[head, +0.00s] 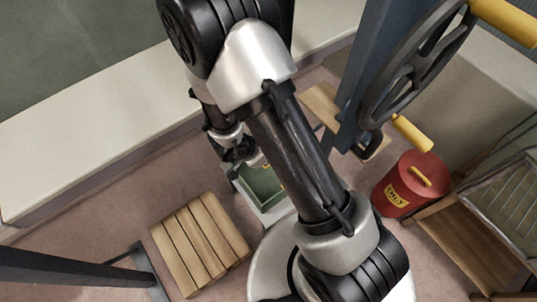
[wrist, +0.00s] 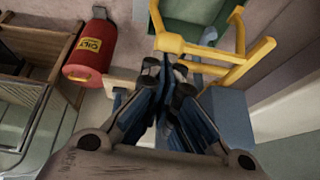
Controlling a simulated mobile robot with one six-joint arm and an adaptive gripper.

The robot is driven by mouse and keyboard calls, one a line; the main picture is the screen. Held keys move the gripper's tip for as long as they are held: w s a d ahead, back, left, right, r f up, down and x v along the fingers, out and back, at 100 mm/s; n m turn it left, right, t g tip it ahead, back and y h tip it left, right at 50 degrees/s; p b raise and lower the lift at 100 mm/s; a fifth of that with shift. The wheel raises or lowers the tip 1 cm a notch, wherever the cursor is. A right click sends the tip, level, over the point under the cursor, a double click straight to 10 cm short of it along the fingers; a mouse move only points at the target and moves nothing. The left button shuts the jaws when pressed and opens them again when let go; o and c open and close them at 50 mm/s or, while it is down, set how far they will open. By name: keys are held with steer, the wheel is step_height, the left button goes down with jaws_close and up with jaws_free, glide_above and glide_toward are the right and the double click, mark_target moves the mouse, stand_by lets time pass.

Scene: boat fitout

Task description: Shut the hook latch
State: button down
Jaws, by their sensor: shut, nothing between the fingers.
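In the wrist view, a yellow bent-bar fitting (wrist: 205,50) with several arms lies just beyond my fingertips. It may be the hook latch, but I cannot tell whether it is hooked. My gripper (wrist: 165,72) is shut and empty, with its fingertips close to the fitting's lower bar. I cannot tell whether they touch. In the head view my gripper (head: 243,155) is small and partly hidden by my arm. It is above a green-lined open box (head: 262,186), where only a speck of yellow shows. A green surface (wrist: 195,12) lies behind the fitting in the wrist view.
A red can marked OILY (head: 408,187) stands at the right, beside a wooden-framed rack (head: 470,238). A blue post with a black handwheel (head: 415,70) rises nearby. A slatted wooden platform (head: 200,243) lies on the floor. A pale ledge (head: 130,120) runs along the back left.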

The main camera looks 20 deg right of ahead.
steer(key=shift+s+a+f+h, duration=0.1)
steer(key=shift+a+f+h, duration=0.05)
steer(key=shift+h, duration=0.15)
steer(key=shift+s+a+f+t+h, duration=0.15)
steer(key=shift+a+f+t+h, duration=0.25)
steer(key=shift+f+h, duration=0.4)
steer(key=h, duration=0.1)
steer(key=f+h, duration=0.1)
steer(key=shift+a+f+t+h, duration=0.15)
steer(key=shift+a+t+h, duration=0.15)
steer(key=shift+t, duration=0.1)
steer(key=shift+f, duration=0.85)
steer(key=shift+d+f+h+b, duration=0.2)
steer(key=shift+f+h+b, duration=0.15)
steer(key=shift+f, duration=0.45)
steer(key=shift+d+f+h+b, duration=0.2)
steer(key=shift+f+h+b, duration=0.15)
steer(key=shift+f, duration=0.45)
steer(key=shift+d+f, duration=0.1)
steer(key=shift+f, duration=0.05)
